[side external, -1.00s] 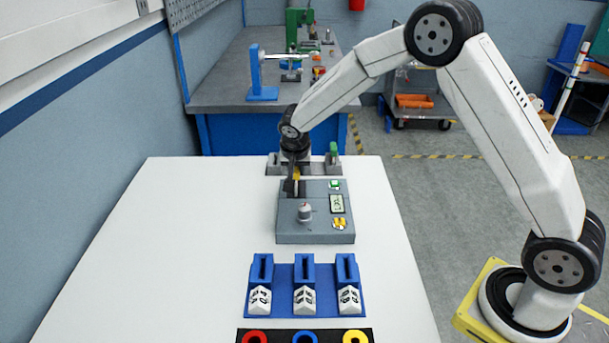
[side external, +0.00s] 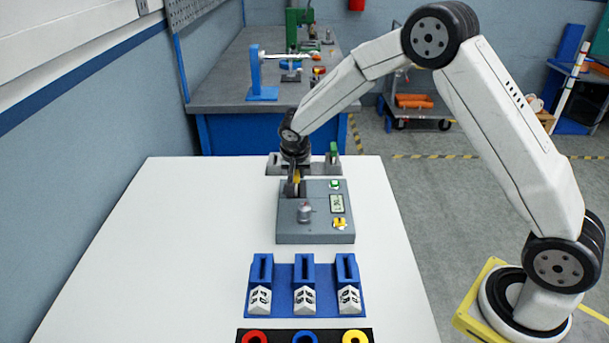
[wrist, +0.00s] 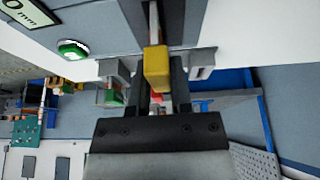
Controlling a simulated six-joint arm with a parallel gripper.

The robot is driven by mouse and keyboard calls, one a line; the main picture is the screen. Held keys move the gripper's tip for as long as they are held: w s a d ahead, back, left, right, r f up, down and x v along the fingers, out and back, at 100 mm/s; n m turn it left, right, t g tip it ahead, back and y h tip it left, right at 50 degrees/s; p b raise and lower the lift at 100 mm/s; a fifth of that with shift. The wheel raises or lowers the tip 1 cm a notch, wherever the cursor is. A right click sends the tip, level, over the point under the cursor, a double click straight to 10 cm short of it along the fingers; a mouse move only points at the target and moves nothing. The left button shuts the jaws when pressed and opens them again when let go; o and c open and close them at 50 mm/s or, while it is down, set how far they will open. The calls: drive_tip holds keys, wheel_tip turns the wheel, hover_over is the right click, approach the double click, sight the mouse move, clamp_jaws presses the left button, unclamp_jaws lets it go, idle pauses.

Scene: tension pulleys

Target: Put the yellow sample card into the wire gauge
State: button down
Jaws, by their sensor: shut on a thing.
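The wire gauge (side external: 290,234) is a grey box on the white table, with a small display (side external: 337,204), a green button, a yellow part and a grey knob. The wrist view shows its edge (wrist: 103,22), green button (wrist: 73,49) and part of the display. My gripper (side external: 293,189) is low over the gauge's far left part. It is shut on the yellow sample card (wrist: 156,70), whose yellow block sits between the fingers. A thin metallic strip extends from the block towards the gauge. I cannot tell whether the strip is inside a slot.
A grey fixture with a green part (side external: 333,149) stands just behind the gauge. Nearer are three blue holders on a blue mat (side external: 330,307) with white blocks, then a black strip with red, blue and yellow rings (side external: 355,337). The table's left side (side external: 150,250) is clear.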

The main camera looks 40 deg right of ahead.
drive_tip(key=shift+f, duration=0.7)
idle(0.6)
drive_tip(key=shift+c, duration=0.7)
unclamp_jaws()
drive_tip(key=shift+r, duration=0.1)
drive_tip(key=shift+r, duration=3.95)
drive_tip(key=s+a+f+n+y, duration=0.1)
drive_tip(key=s+n, duration=0.3)
drive_tip(key=s, duration=0.9)
drive_tip(key=s+a+f+n+y, duration=0.1)
drive_tip(key=s+n, duration=0.4)
drive_tip(key=s, duration=0.8)
drive_tip(key=shift+a+f+g+y, duration=0.3)
drive_tip(key=shift+a+y, duration=0.3)
drive_tip(key=shift+a, duration=0.15)
